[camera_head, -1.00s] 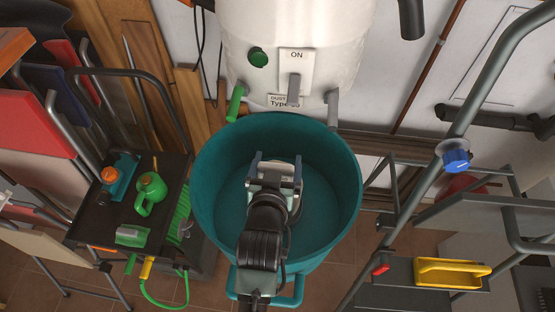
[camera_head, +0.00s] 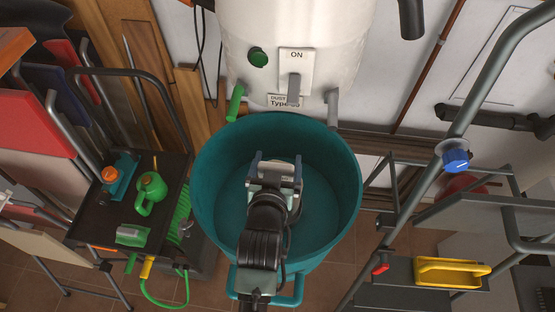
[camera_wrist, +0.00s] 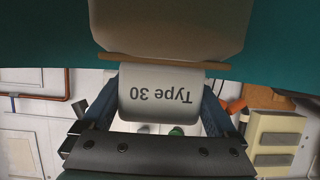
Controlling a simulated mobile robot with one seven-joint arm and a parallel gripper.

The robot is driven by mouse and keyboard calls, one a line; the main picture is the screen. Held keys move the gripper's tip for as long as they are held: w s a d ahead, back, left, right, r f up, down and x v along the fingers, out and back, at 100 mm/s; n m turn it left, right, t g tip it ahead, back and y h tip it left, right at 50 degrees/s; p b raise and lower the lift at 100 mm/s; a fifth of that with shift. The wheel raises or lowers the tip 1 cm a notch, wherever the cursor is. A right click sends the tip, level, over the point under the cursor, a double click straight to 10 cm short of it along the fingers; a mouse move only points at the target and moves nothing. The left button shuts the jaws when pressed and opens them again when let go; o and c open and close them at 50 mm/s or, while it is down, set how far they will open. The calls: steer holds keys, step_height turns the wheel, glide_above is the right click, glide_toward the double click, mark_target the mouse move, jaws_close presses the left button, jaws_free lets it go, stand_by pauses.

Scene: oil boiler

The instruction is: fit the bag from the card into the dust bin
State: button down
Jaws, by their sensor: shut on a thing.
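The dust bin (camera_head: 208,200) is a round teal tub with an open top. My gripper (camera_head: 276,160) is over or inside its opening; I cannot tell how deep. In the wrist view my gripper (camera_wrist: 160,105) is shut on a grey block marked "Type 30", upside down in that view. The block joins a brown strip and the beige body of the bag (camera_wrist: 168,25), with teal wall on both sides. The bag is mostly hidden in the head view. The card (camera_head: 283,101) on the white tank reads "DUST" and "Type", its end partly covered by a grey lever.
The white tank (camera_head: 290,30) stands just behind the bin, with a green handle (camera_head: 235,103) and a grey handle (camera_head: 333,108) hanging near the rim. A dark trolley (camera_head: 105,215) with green tools is left.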

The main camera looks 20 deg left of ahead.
steer(key=shift+f, duration=0.15)
steer(key=shift+f+b, duration=2.05)
steer(key=shift+f, duration=0.35)
jaws_free()
step_height(320, 180, up, 10)
steer(key=shift+r+b, duration=0.1)
steer(key=shift+b, duration=0.75)
